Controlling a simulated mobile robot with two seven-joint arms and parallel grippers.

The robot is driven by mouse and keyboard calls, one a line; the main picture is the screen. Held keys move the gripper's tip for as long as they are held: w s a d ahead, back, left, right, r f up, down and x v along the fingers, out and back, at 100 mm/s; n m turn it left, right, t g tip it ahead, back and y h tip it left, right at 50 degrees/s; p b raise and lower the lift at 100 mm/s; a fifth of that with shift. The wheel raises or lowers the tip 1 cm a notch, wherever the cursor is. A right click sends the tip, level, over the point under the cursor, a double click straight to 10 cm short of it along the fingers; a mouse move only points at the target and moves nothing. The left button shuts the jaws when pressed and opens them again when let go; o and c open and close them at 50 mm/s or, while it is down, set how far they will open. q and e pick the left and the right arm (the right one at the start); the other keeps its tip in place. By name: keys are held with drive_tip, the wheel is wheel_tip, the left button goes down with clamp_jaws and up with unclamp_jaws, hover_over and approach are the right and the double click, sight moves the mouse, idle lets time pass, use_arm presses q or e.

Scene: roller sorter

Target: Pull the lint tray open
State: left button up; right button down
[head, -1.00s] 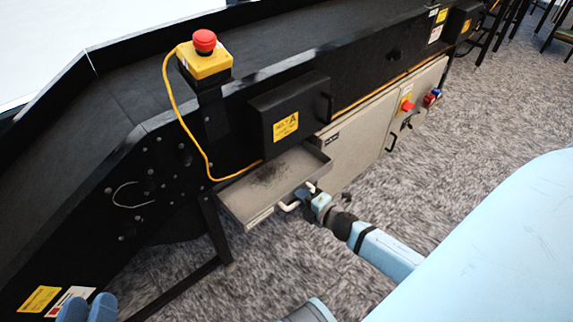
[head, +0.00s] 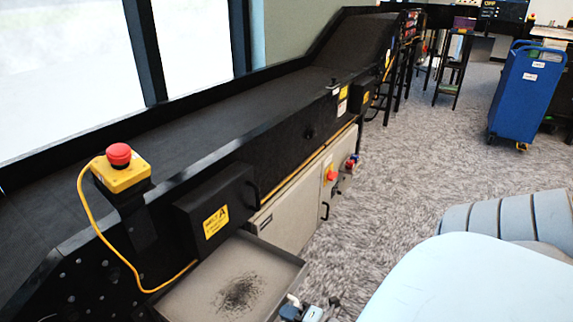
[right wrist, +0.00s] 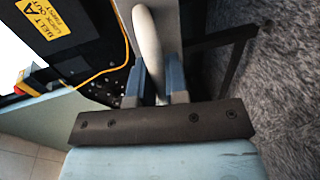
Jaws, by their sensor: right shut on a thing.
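The lint tray (head: 187,294) is a shallow grey metal tray standing out from under the black conveyor, with a patch of dark lint on its floor. Its front lies at the bottom edge of the head view. My right gripper (head: 311,311) is at the tray's front, partly cut off there. In the right wrist view, the pale handle (right wrist: 147,40) lies between the two blue fingers of the right gripper (right wrist: 153,78), which is shut on it. My left gripper is not in view.
The black conveyor (head: 210,130) runs along the left. A red emergency stop (head: 119,154) on a yellow box, with a yellow cable, stands above the tray. Grey cabinets (head: 287,217) stand beside the tray. A blue cart (head: 525,95) is at the far right. Carpet (head: 430,160) between is clear.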

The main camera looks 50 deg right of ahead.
drive_tip(key=c, duration=1.1)
unclamp_jaws()
drive_tip(key=shift+c, duration=0.2)
drive_tip(key=shift+s, duration=0.1)
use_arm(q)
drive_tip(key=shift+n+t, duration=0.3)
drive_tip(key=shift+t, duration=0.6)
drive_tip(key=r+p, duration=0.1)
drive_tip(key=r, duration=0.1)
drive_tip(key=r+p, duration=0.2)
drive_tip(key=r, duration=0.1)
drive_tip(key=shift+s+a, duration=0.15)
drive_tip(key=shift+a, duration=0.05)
use_arm(e)
drive_tip(key=v, duration=1.3)
drive_tip(key=shift+s, duration=0.3)
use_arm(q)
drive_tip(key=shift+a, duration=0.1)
